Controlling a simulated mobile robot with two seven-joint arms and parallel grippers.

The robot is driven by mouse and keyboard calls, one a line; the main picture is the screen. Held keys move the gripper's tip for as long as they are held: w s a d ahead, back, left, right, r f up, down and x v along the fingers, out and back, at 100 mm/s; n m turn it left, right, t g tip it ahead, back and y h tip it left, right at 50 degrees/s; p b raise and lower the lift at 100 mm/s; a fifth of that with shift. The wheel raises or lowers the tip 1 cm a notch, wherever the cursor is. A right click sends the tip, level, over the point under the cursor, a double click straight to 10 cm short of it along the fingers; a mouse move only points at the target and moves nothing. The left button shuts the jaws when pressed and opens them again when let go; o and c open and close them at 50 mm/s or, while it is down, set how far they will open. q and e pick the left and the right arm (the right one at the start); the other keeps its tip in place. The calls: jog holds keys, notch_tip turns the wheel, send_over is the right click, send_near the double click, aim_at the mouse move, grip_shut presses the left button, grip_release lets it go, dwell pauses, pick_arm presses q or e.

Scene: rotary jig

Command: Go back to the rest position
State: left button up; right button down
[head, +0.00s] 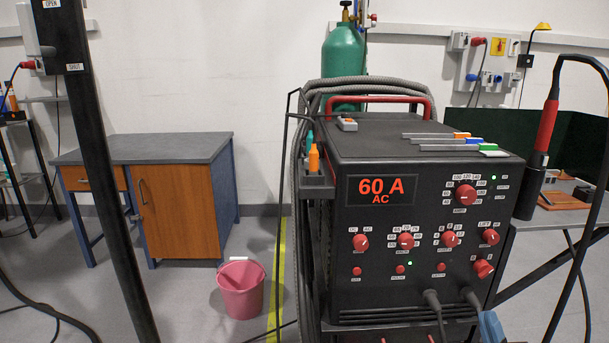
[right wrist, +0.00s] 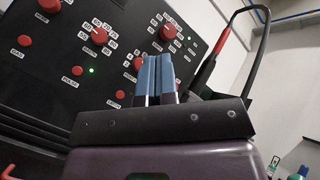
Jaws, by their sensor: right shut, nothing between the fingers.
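My right gripper (head: 490,328) shows only as its blue fingers at the bottom edge of the head view, in front of the lower right of the black welding machine (head: 350,254). In the right wrist view its two blue fingers (right wrist: 155,76) lie side by side, shut and empty, pointing toward the control panel. They look apart from the red knobs, though the exact gap cannot be told. The machine's display (head: 381,190) reads 60 A AC. My left gripper is not in view.
A torch in a holder (head: 546,130) with a looping cable stands right of the machine. Cables plug into the panel's lower front. A pink bucket (head: 241,290) stands on the floor at left, before a desk (head: 180,215). A dark post (head: 100,150) crosses the left side.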

jog(key=s+a+f+n+g+h, duration=0.2)
jog(key=s+f+n+g, duration=0.55)
jog(key=s+n, duration=0.55)
jog(key=s+a+f+n+g+h, duration=0.1)
jog(key=s+f+n+g, duration=0.75)
jog(key=s, duration=0.65)
jog(key=s+n+g+h, duration=0.2)
jog(key=s+n, duration=0.6)
jog(key=s, duration=0.2)
jog(key=shift+w+a+m+t+h, duration=0.7)
jog(key=shift+a+m+h, duration=0.2)
jog(key=shift+a+m, duration=1.65)
pick_arm(q)
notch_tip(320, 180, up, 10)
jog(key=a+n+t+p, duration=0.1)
jog(key=p, duration=1.4)
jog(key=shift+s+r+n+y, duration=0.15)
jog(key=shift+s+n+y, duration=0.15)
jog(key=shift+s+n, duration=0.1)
pick_arm(e)
notch_tip(320, 180, up, 9)
jog(key=d+m+t, duration=0.1)
jog(key=m, duration=0.1)
jog(key=shift+s+d+r, duration=0.2)
jog(key=shift+s+d, duration=0.05)
jog(key=shift+d, duration=0.1)
